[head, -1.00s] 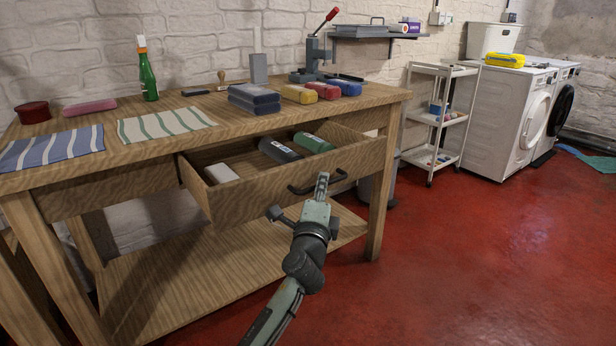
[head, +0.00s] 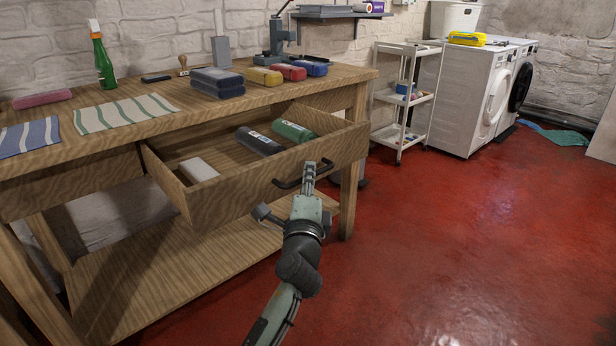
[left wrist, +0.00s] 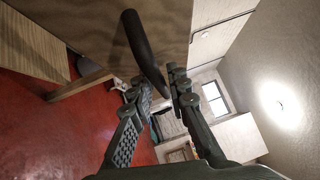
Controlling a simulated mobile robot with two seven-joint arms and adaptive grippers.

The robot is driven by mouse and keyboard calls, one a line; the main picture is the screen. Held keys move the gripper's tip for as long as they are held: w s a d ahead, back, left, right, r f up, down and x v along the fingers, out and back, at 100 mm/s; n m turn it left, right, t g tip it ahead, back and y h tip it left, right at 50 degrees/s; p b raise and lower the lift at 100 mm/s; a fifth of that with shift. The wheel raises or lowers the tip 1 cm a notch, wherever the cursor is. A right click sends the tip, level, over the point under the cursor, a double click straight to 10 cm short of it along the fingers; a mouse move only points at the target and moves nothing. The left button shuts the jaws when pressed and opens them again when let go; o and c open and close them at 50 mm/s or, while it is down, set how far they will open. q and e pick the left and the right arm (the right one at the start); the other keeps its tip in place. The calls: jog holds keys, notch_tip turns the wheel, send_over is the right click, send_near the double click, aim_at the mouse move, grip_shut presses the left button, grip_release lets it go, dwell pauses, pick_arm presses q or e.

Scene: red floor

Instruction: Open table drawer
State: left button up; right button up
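The wooden table (head: 150,110) has its drawer (head: 270,190) pulled well out. A dark bar handle (head: 288,183) is on the drawer front; it also shows in the left wrist view (left wrist: 143,48). My right gripper is not in view.
The drawer holds a white block (head: 198,170), a dark bottle (head: 259,141) and a green bottle (head: 294,131). Blocks, cloths and a spray bottle (head: 102,60) stand on the tabletop. A white cart (head: 402,100) stands behind; red floor (head: 450,250) is clear at right.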

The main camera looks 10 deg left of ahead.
pick_arm(q)
jog(key=shift+o, duration=0.9)
jog(key=shift+s, duration=0.15)
jog(key=s+d+f, duration=0.1)
jog(key=s, duration=1)
jog(key=shift+s+d+f, duration=0.2)
jog(key=shift+s+f, duration=0.1)
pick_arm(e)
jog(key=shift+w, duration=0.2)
